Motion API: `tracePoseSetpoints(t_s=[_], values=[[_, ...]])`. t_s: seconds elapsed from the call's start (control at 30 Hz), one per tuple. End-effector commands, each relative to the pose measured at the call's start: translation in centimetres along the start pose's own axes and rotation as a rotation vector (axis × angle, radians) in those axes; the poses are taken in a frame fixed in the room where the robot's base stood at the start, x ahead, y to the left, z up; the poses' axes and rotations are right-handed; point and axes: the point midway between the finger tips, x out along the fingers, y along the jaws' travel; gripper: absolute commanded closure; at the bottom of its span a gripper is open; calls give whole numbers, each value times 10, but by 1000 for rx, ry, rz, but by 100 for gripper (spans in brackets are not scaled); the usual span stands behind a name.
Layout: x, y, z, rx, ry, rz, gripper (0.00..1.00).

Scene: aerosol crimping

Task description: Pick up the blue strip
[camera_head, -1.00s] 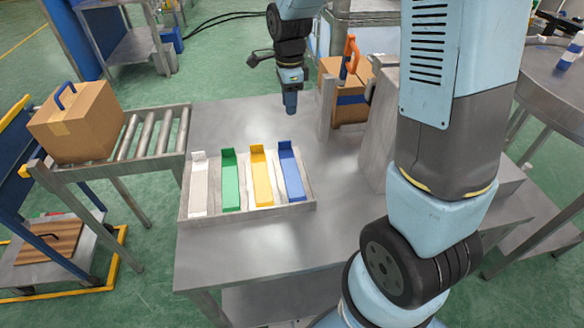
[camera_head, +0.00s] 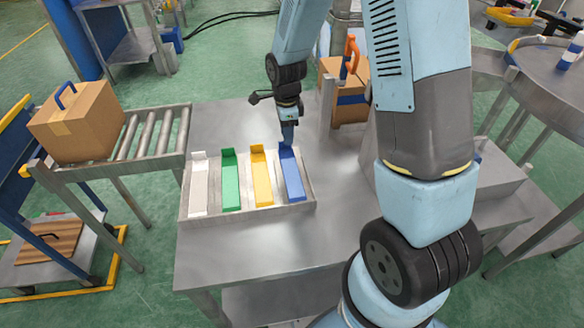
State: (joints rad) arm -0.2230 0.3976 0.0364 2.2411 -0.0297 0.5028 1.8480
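The blue strip (camera_head: 292,180) lies in the rightmost place of a shallow grey tray (camera_head: 247,213) on the metal table. Its far end has an upright tab. My gripper (camera_head: 287,140) points down at the far end of the blue strip, right at the upright tab. The fingers overlap the tab in this view, and I cannot tell whether they touch it. The fingers are too small here to show whether they are open or shut.
In the tray left of the blue strip lie a yellow strip (camera_head: 262,182), a green strip (camera_head: 231,185) and a white strip (camera_head: 199,190). A cardboard box (camera_head: 350,108) stands behind on the right. A roller conveyor (camera_head: 150,132) adjoins the table's left side.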

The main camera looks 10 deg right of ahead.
Motion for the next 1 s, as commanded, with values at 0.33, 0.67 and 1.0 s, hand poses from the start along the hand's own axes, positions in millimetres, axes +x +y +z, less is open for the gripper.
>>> tracePoseSetpoints(t_s=[0.33,0.67,1.0], values=[[36,0,3,1,0,2,65],[36,0,3,2,0,1,73],[36,0,2,2,0,0,100]])
